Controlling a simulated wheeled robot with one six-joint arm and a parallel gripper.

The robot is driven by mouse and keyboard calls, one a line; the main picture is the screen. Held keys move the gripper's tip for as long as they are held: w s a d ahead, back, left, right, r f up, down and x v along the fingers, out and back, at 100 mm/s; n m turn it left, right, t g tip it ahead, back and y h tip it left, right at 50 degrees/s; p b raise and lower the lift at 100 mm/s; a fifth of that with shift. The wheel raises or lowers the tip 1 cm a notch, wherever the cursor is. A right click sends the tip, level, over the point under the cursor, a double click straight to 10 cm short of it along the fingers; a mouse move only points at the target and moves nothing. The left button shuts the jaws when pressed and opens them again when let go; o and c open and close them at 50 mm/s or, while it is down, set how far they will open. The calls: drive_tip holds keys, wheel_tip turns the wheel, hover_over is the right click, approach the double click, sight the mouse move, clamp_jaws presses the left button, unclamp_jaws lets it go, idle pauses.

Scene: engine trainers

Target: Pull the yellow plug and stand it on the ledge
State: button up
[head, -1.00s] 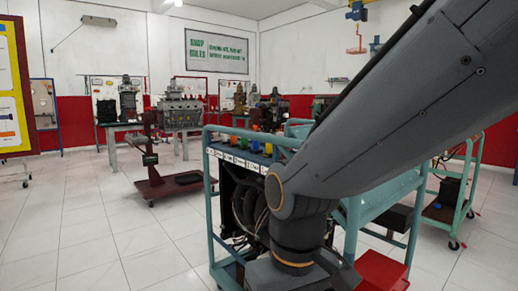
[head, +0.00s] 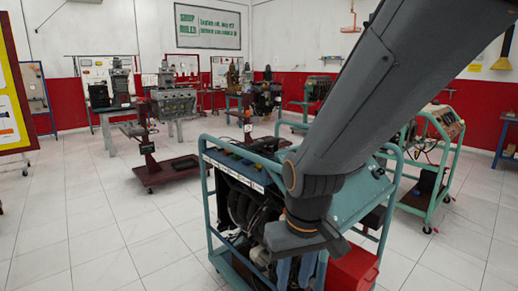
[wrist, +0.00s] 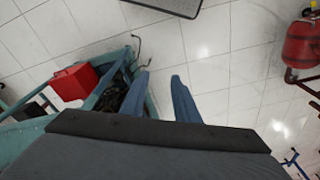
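The teal engine trainer cart (head: 213,235) stands just ahead in the head view. A row of white labels (head: 232,174) runs along the front edge of its dark top panel (head: 238,158). I cannot make out the yellow plug in either current view; my arm covers part of the cart top. My gripper (head: 295,268) points down in front of the cart in the head view, its blue fingers partly cut off by the frame. In the wrist view my gripper (wrist: 159,85) has its fingers spread apart, with only floor visible between them.
A red box (head: 352,268) sits low at the cart's right end. A dark red engine stand (head: 168,172) is behind to the left, another teal cart (head: 430,180) to the right. A red cylinder (wrist: 302,45) shows in the wrist view. Tiled floor at left is clear.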

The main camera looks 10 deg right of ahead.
drive_tip(key=d+r+m+p, duration=0.1)
drive_tip(key=d+r+p, duration=0.3)
drive_tip(key=r+p, duration=0.7)
drive_tip(key=shift+s+d+t+p, duration=0.25)
drive_tip(key=shift+s+t+p, duration=0.15)
drive_tip(key=shift+p, duration=0.45)
drive_tip(key=shift+o, duration=0.4)
drive_tip(key=shift+f, duration=0.1)
